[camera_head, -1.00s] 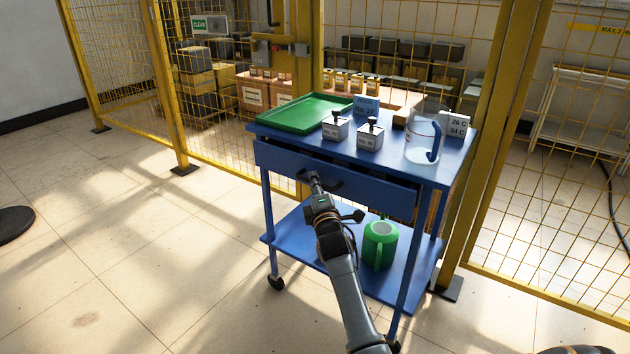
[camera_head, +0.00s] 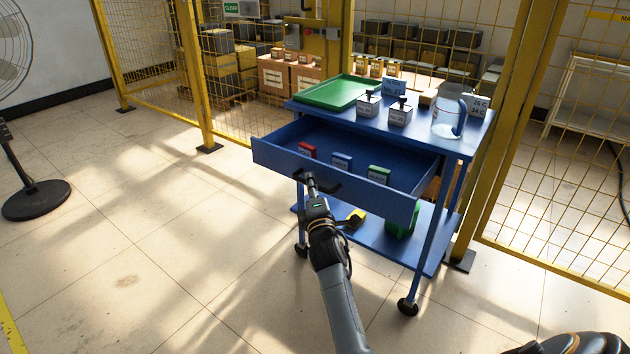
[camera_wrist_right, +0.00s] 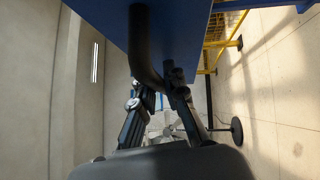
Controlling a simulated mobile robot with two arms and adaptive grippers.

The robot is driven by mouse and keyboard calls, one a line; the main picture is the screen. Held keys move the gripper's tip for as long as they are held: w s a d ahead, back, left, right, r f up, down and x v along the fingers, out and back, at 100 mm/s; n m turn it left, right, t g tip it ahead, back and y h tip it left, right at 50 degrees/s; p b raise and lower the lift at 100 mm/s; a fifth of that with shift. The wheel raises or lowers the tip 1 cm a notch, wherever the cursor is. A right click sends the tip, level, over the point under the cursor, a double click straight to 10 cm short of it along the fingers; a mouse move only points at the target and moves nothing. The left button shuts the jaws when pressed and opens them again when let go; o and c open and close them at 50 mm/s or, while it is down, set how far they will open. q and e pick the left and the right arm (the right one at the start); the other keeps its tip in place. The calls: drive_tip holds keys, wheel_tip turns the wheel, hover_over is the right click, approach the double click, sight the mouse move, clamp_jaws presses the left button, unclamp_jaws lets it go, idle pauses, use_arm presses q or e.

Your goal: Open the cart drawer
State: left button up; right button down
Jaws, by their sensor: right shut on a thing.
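The blue cart drawer (camera_head: 385,200) stands pulled out from the blue cart (camera_head: 415,140). Inside it lie a red, a blue and a green small box. My right gripper (camera_head: 311,183) is at the drawer front, shut on the black drawer handle (camera_head: 331,189). In the right wrist view, the handle (camera_wrist_right: 141,40) runs between the fingers of my right gripper (camera_wrist_right: 156,88), below the blue drawer (camera_wrist_right: 178,30). The fingertips are partly hidden by the handle. My left gripper is not in view.
The cart top carries a green tray (camera_head: 338,92), two small labelled boxes and a clear jug (camera_head: 448,122). A green mug (camera_head: 402,222) and a yellow thing (camera_head: 356,217) are on the lower shelf. Yellow fencing stands behind.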

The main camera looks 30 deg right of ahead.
drive_tip(key=shift+a, duration=0.1)
idle(0.3)
drive_tip(key=c, duration=1.4)
unclamp_jaws()
drive_tip(key=shift+s, duration=0.1)
drive_tip(key=v, duration=0.7)
drive_tip(key=shift+s+a, duration=0.1)
drive_tip(key=shift+s, duration=0.1)
